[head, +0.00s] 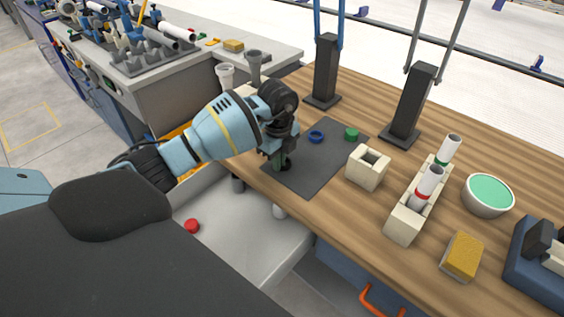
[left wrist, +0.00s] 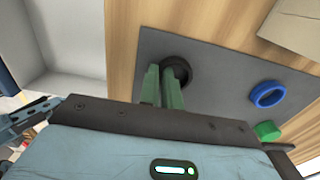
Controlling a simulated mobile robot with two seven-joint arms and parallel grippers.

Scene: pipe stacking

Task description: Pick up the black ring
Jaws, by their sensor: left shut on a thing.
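The black ring (left wrist: 184,62) lies at the edge of the dark grey mat in the left wrist view. In the head view the ring (head: 285,168) is small and partly hidden by my gripper. My left gripper (head: 279,161) points down at it, with its green fingers low over the mat. In the left wrist view the gripper (left wrist: 162,86) is shut on the ring's left side, and one finger appears to reach into the ring's opening. Any gap between ring and mat cannot be told. My right gripper is not in view.
A blue ring (head: 316,137) and a green ring (head: 351,134) lie on the mat (head: 308,171). A cream block (head: 368,167), a holder (head: 404,222) with pipes, a bowl (head: 488,195) and a sponge (head: 462,256) stand to the right. Two dark stands (head: 326,70) (head: 414,103) rise behind.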

